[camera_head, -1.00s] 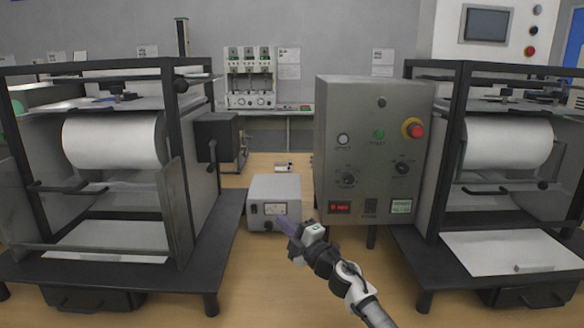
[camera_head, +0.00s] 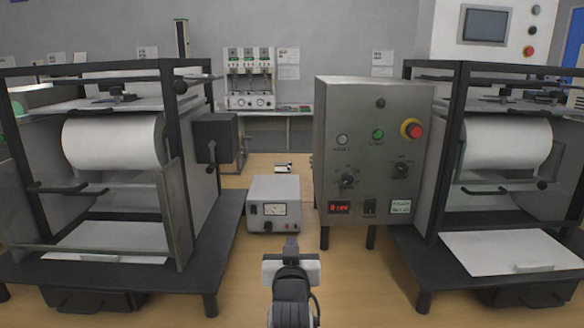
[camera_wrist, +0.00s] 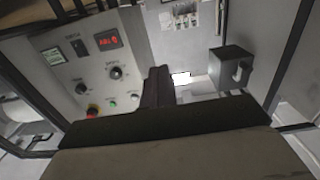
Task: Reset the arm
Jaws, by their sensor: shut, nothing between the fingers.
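My gripper (camera_head: 291,246) is at the bottom middle of the head view, held above the wooden table in front of the small grey meter box (camera_head: 274,204). Its fingers are together and point away from me, with nothing visible between them. In the wrist view the dark fingers (camera_wrist: 157,88) show in the middle. The arm stands clear of the things around it as far as I can see.
A grey control box (camera_head: 372,135) with a red knob (camera_head: 412,129) and green button stands right of the middle; it also shows in the wrist view (camera_wrist: 75,65). Black-framed roller machines stand at left (camera_head: 175,165) and right (camera_head: 452,150).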

